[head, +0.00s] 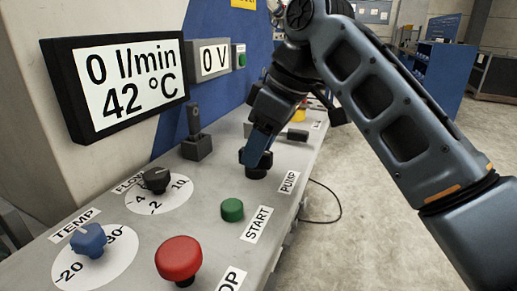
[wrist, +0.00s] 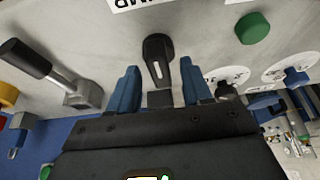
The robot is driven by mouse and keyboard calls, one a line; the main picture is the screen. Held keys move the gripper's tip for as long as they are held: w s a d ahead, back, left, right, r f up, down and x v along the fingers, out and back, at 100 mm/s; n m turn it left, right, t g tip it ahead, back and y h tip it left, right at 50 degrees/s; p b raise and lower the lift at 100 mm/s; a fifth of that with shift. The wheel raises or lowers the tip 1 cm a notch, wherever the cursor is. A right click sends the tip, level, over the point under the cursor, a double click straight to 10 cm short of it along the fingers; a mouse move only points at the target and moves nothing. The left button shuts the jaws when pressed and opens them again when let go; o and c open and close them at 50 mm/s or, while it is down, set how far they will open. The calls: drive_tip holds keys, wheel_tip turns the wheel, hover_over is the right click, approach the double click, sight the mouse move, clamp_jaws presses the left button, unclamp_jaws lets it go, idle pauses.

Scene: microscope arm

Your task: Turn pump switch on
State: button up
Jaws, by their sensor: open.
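The pump switch is a black rotary knob (head: 257,172) beside the PUMP label (head: 288,183) on the grey panel. In the wrist view the black knob (wrist: 158,48), with a white line on its handle, stands between and just beyond my two blue fingers. My gripper (head: 258,157) points down at the knob and hides part of it in the head view. In the wrist view my gripper (wrist: 160,74) is open, with a finger on each side of the knob and nothing held. Whether a finger touches the knob I cannot tell.
A black lever (head: 195,135) stands left of my gripper. A green START button (head: 232,209), red button (head: 179,259), black flow knob (head: 156,180) and blue temperature knob (head: 88,240) are nearer. The display (head: 120,80) reads 0 l/min and 42 °C; a smaller one (head: 213,57) reads 0 V.

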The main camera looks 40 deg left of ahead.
drive_tip(key=shift+a+f, duration=0.1)
drive_tip(key=shift+f, duration=0.2)
drive_tip(key=shift+c, duration=0.5)
clamp_jaws()
